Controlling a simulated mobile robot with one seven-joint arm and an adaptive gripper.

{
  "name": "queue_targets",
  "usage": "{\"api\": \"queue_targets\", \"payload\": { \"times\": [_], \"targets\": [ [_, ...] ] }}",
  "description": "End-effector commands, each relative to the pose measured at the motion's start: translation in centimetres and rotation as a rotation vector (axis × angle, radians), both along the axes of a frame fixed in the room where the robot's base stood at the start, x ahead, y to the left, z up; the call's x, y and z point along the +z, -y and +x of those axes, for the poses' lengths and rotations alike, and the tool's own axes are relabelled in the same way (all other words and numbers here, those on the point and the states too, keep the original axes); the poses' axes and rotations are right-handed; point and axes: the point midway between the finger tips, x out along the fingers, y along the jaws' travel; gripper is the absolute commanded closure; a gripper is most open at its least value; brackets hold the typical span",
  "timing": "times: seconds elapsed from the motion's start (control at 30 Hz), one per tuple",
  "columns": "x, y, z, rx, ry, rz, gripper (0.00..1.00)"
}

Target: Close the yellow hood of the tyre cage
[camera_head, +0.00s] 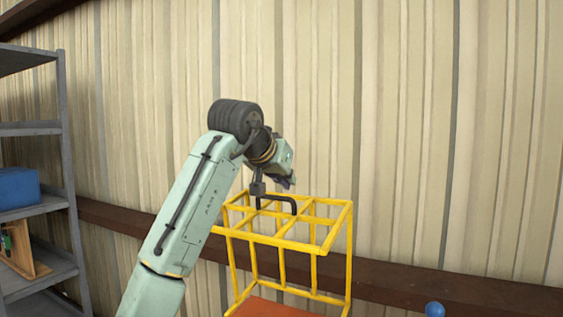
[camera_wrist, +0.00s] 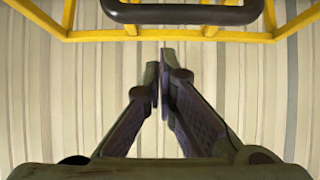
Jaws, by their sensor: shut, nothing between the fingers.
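The yellow hood (camera_head: 328,240) is an open frame of bars, seen in the head view right of my arm, above an orange-red surface (camera_head: 285,308). A black bar handle (camera_head: 292,203) is on its upper part. My gripper (camera_head: 288,182) is near the top of the frame, partly hidden by my own wrist. In the wrist view, my gripper's fingers (camera_wrist: 159,72) are together and empty. The handle (camera_wrist: 180,15) and yellow bars (camera_wrist: 90,35) cross the top of that view, apart from the fingertips in the picture. The lower cage is mostly out of view.
A grey shelf unit (camera_head: 68,170) stands at the left with a blue box (camera_head: 17,188) and a wooden holder (camera_head: 24,250). A corrugated wall (camera_head: 430,120) with a brown rail (camera_head: 400,285) is behind. A blue ball (camera_head: 435,310) shows at lower right.

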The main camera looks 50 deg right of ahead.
Motion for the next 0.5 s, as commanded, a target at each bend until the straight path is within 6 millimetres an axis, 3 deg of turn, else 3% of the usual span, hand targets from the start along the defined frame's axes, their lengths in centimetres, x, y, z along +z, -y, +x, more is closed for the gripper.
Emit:
{"api": "queue_targets", "payload": {
  "times": [0.2,0.5],
  "targets": [
    [-0.7,-2.3,-0.5,0.003,0.001,-0.002,1.0],
    [-1.0,-2.9,-0.7,0.002,0.0,-0.001,1.0]
  ]
}}
